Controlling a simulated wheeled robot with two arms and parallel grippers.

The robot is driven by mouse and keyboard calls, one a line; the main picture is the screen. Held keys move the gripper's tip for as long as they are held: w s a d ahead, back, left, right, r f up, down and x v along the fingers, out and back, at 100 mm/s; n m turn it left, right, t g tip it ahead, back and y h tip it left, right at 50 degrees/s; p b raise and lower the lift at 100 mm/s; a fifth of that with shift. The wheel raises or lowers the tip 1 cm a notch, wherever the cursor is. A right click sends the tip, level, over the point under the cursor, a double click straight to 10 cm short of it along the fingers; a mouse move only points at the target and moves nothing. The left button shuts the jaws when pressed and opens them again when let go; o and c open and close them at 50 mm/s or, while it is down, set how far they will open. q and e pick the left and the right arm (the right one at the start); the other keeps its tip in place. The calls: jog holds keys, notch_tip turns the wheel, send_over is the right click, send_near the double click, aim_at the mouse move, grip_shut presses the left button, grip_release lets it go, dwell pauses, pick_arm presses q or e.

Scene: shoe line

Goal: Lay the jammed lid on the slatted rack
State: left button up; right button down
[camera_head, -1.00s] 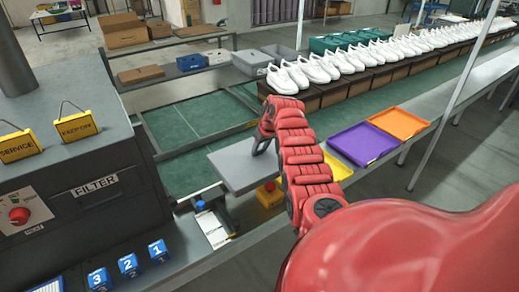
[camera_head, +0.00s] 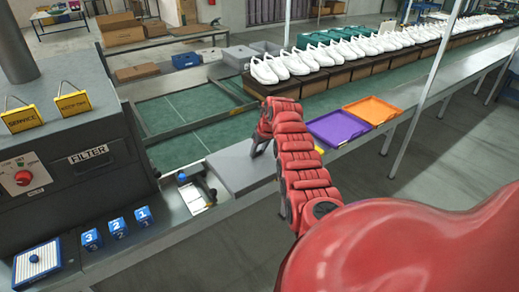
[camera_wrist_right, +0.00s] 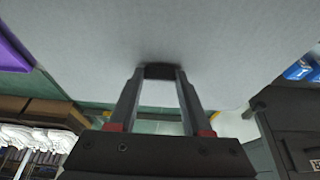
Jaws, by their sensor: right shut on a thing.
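The lid is a flat pale grey panel (camera_head: 236,170) in the head view, held level beside the dark machine and above the line's near edge. Its underside or face fills the top of the right wrist view (camera_wrist_right: 160,35), with a small dark grip (camera_wrist_right: 160,71) on it. My right gripper (camera_head: 259,146) is shut on the lid at this grip; its two fingers (camera_wrist_right: 158,88) show in the wrist view. My left gripper is not in view.
The dark machine (camera_head: 60,135) with yellow signs stands at left. Numbered blue blocks (camera_head: 118,227) and a blue-framed white pad (camera_head: 36,262) lie on the near ledge. A purple tray (camera_head: 336,128) and an orange tray (camera_head: 374,109) lie right of my arm. White shoes (camera_head: 300,62) stand behind.

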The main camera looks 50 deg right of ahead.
jog(key=shift+w+a+f, duration=0.3)
jog(key=shift+a+f, duration=0.2)
jog(key=shift+f, duration=0.2)
jog(key=shift+s+a, duration=0.35)
jog(key=shift+a, duration=0.05)
jog(key=s+a+f, duration=0.4)
jog(key=a+f, duration=0.2)
jog(key=a, duration=0.8)
jog(key=s+a+f+n, duration=0.1)
jog(key=s+a+f, duration=0.4)
jog(key=a, duration=0.9)
jog(key=s+a+f+n+y, duration=0.1)
jog(key=s+a+f, duration=0.3)
jog(key=a+f, duration=0.5)
jog(key=a, duration=0.5)
jog(key=shift+s+a, duration=0.3)
jog(key=shift+s+n, duration=0.1)
jog(key=shift+n, duration=0.2)
